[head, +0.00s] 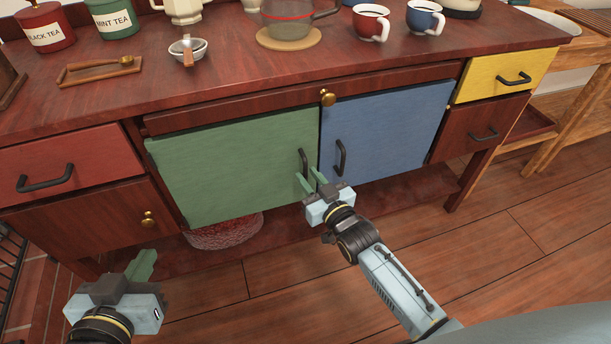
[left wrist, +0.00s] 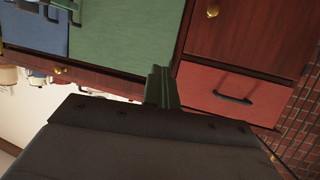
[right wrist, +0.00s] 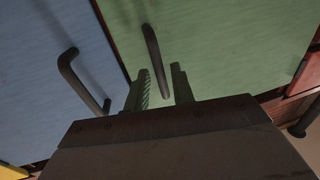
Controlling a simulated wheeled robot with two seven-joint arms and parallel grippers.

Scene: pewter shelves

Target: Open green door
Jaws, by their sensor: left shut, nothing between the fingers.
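The green door (head: 235,160) is at the middle left of the dark red cabinet and looks shut. Its dark bar handle (head: 302,163) stands upright near its right edge. My right gripper (head: 312,181) is open at the lower end of this handle. In the right wrist view, the handle (right wrist: 155,60) runs down between the two fingers (right wrist: 160,88) with gaps on both sides; I cannot tell whether it touches either finger. My left gripper (head: 142,266) is shut and empty, low in front of the cabinet's left end. It also shows in the left wrist view (left wrist: 161,88).
A blue door (head: 385,130) with its own handle (head: 340,158) is just right of the green one. A red drawer (head: 70,155) is at left, a yellow drawer (head: 505,75) at right. Cups and tins stand on top. The wooden floor in front is clear.

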